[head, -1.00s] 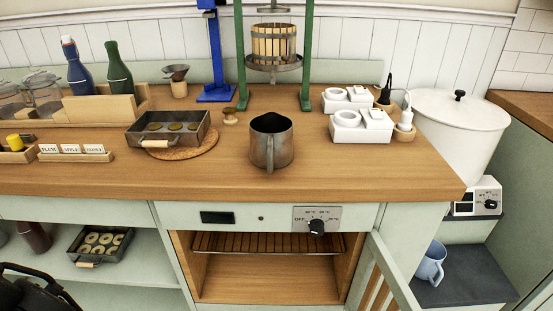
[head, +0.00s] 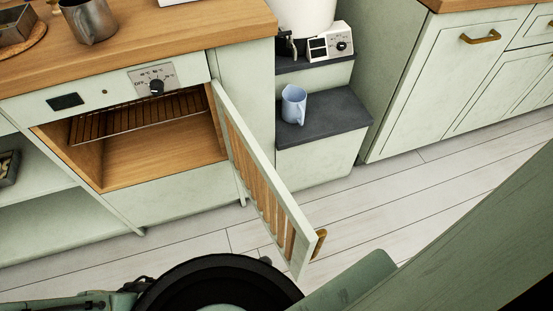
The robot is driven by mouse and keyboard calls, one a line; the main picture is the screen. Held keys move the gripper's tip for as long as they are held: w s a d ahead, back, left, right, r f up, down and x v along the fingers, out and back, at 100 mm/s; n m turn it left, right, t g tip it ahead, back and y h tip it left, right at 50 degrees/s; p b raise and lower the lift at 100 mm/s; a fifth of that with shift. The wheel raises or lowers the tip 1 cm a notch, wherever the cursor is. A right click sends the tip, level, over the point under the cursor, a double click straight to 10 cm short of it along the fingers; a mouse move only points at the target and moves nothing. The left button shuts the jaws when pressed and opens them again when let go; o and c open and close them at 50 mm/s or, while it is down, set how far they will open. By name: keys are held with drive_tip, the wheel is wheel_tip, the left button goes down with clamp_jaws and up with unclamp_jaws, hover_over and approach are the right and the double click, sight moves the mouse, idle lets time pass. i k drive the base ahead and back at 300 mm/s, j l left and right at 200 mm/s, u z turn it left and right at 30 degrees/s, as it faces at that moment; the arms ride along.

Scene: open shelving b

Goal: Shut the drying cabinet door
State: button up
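The drying cabinet (head: 140,183) is built in under the wooden counter, with a wire rack (head: 137,117) inside and no items on the rack. Its door (head: 262,180) stands wide open, hinged on the right side and swung out toward me. The door has a pale green frame, wooden slats and a brass handle (head: 319,243) at its free edge. A control panel with a black dial (head: 157,87) sits above the opening. My gripper is not clearly seen; green parts of my arm fill the lower right.
A blue jug (head: 293,104) stands on a dark-topped step (head: 322,118) right of the cabinet, below a white pot (head: 303,16). Closed cupboards (head: 450,85) stand at the right. The pale plank floor (head: 380,195) between is clear. A metal jug (head: 90,20) is on the counter.

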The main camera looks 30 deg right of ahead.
sight(256, 174)
drive_tip(key=k+l+u, duration=0.15)
drive_tip(key=l, duration=0.35)
drive_tip(key=k+l+u, duration=0.15)
drive_tip(key=l, duration=0.35)
drive_tip(key=k+l+u, duration=0.15)
drive_tip(key=k+l, duration=0.2)
drive_tip(key=k+l+u, duration=0.15)
drive_tip(key=k+l, duration=0.15)
drive_tip(key=l, duration=0.25)
drive_tip(key=k+l+u, duration=0.1)
drive_tip(key=k, duration=0.3)
drive_tip(key=k+l+u, duration=0.1)
drive_tip(key=k, duration=0.35)
drive_tip(key=l, duration=0.1)
